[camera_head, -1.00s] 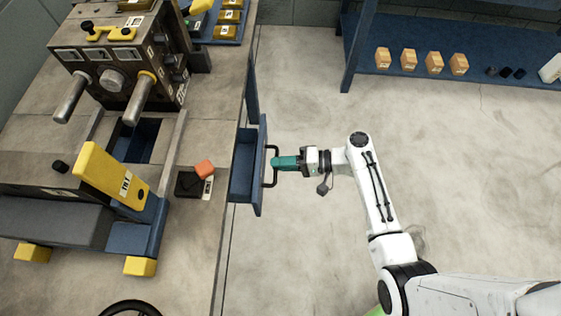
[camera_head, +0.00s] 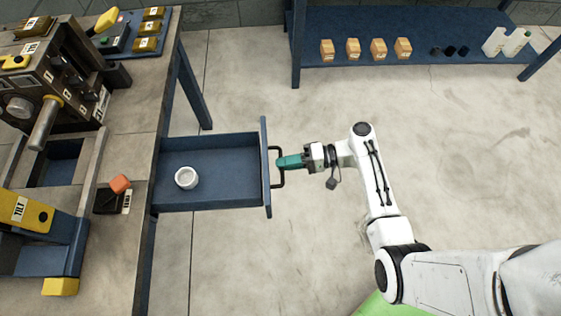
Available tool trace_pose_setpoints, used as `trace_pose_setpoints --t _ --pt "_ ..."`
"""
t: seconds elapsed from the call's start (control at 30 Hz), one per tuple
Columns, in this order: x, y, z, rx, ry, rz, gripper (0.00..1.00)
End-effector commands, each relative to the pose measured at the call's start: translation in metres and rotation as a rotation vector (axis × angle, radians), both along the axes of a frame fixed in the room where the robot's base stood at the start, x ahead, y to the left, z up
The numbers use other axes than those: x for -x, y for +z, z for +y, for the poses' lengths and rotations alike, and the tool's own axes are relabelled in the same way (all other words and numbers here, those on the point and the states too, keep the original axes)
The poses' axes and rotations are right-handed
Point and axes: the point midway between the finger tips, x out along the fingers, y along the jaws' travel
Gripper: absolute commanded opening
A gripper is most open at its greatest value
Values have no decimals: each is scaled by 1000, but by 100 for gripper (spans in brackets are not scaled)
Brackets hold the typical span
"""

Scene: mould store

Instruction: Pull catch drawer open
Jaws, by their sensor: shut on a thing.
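The blue catch drawer (camera_head: 225,149) is pulled well out from the right side of the workbench, in the middle left of the head view. Its inside is visible. A small round white cup or ring (camera_head: 186,178) lies on the drawer floor toward the bench side. A black bar handle (camera_head: 281,182) stands on the drawer's front panel. My gripper (camera_head: 281,162), with teal fingers, is shut on this handle, to the right of the drawer front. The fingers hide part of the handle.
A blue shelf (camera_head: 400,25) with several small boxes stands at the back. The floor (camera_head: 470,150) is clear.

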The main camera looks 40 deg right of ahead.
Motion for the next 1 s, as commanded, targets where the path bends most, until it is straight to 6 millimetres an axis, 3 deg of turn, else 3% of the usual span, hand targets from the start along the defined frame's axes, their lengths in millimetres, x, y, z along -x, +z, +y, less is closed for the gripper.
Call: trace_pose_setpoints --t 0.5,0.53,0.77,1.0 --pt "3 -2 -4 1 -1 3 0" --pt "3 -2 -4 1 -1 3 13" --pt "3 -1 -4 1 0 2 35" --pt "3 0 -4 1 0 1 38"
